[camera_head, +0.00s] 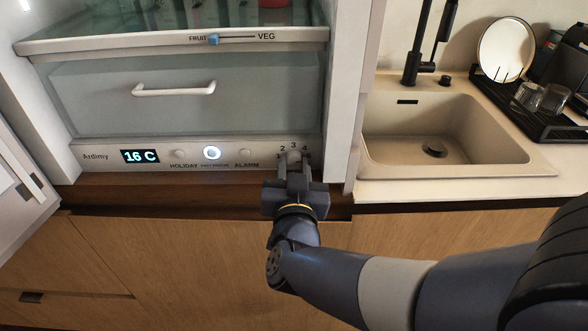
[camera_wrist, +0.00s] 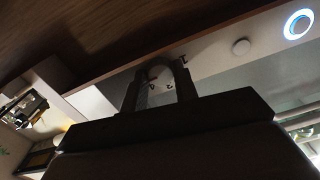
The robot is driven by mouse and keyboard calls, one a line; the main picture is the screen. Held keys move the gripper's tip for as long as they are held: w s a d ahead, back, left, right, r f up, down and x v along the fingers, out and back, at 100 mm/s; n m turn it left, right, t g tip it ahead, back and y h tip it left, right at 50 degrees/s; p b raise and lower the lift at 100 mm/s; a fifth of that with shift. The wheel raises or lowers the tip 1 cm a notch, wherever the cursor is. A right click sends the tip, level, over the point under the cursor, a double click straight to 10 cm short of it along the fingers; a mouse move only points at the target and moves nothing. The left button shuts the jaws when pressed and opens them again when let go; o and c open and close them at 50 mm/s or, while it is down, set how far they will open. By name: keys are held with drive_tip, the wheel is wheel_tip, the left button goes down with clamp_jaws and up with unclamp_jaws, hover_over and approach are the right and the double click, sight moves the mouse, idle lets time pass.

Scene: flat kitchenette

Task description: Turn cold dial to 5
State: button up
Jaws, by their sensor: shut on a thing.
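The cold dial (camera_head: 294,156) is a small pale knob at the right end of the fridge's lower control panel. The numbers 2, 3 and 4 show above it; the marks lower at its sides are partly covered by my fingers, and I cannot read its setting. My gripper (camera_head: 293,167) reaches up to the panel from below and is shut on the dial, one finger on each side. In the wrist view the dial (camera_wrist: 160,74) shows pale between my dark fingers (camera_wrist: 160,88), with a few dark marks near it.
The panel (camera_head: 112,168) has a display (camera_head: 140,156) reading 16 C, a HOLIDAY button (camera_head: 179,153), a lit round button (camera_head: 212,153) and an ALARM button (camera_head: 246,153). A drawer (camera_head: 185,105) is above. The open fridge door (camera_head: 25,165) stands left; a sink (camera_head: 435,135) is right.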

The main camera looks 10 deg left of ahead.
drive_tip(key=o, duration=1)
drive_tip(key=p+v, duration=0.1)
drive_tip(key=v, duration=0.9)
drive_tip(key=shift+s+d, duration=0.15)
drive_tip(key=shift+s, duration=0.2)
drive_tip(key=b+x, duration=0.1)
drive_tip(key=x, duration=0.9)
drive_tip(key=shift+w, duration=0.3)
drive_tip(key=shift+w+r, duration=0.1)
drive_tip(key=shift+w, duration=0.05)
drive_tip(key=shift+n+p, duration=0.4)
drive_tip(key=shift+b, duration=0.4)
